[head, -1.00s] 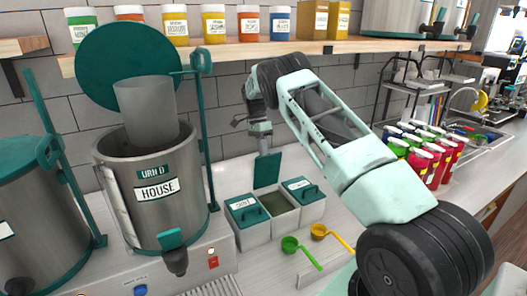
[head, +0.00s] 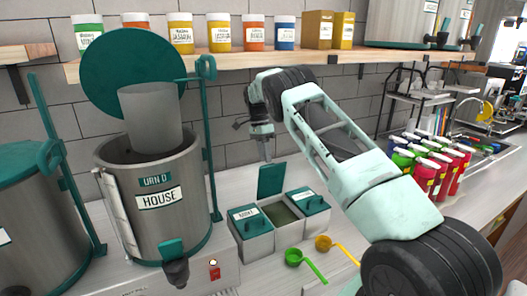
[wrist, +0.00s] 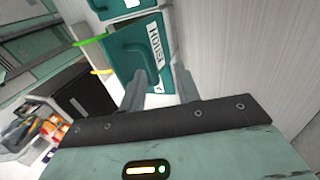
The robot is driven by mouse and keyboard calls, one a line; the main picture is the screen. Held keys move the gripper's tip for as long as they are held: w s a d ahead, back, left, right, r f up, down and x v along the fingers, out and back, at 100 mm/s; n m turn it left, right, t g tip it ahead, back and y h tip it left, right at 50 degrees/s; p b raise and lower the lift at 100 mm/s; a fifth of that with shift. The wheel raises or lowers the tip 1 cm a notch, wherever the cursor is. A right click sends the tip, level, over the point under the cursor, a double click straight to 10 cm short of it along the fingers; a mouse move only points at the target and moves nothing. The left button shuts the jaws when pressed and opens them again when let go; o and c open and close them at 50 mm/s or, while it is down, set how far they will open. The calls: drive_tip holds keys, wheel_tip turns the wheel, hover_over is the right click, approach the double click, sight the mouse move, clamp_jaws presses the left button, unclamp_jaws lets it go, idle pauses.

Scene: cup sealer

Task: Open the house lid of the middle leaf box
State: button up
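Three grey leaf boxes stand side by side on the counter in the head view. The middle leaf box (head: 283,227) is uncovered, with dark contents showing. Its teal house lid (head: 271,179) stands upright at the box's back edge. In the wrist view the lid (wrist: 170,30) shows its HOUSE label just beyond my fingers. My gripper (head: 267,158) is just above the lid's top edge in the head view. In the wrist view my gripper (wrist: 160,88) has its two fingers apart with nothing clearly held between them. Whether a fingertip touches the lid cannot be told.
The left box (head: 252,233) and right box (head: 314,210) have teal lids shut. A green scoop (head: 295,257) and a yellow scoop (head: 325,243) lie in front. The HOUSE urn (head: 160,215) stands left, and a shelf (head: 230,55) of jars runs above.

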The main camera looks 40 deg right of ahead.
drive_tip(key=shift+b+v, duration=0.5)
drive_tip(key=shift+v, duration=1.95)
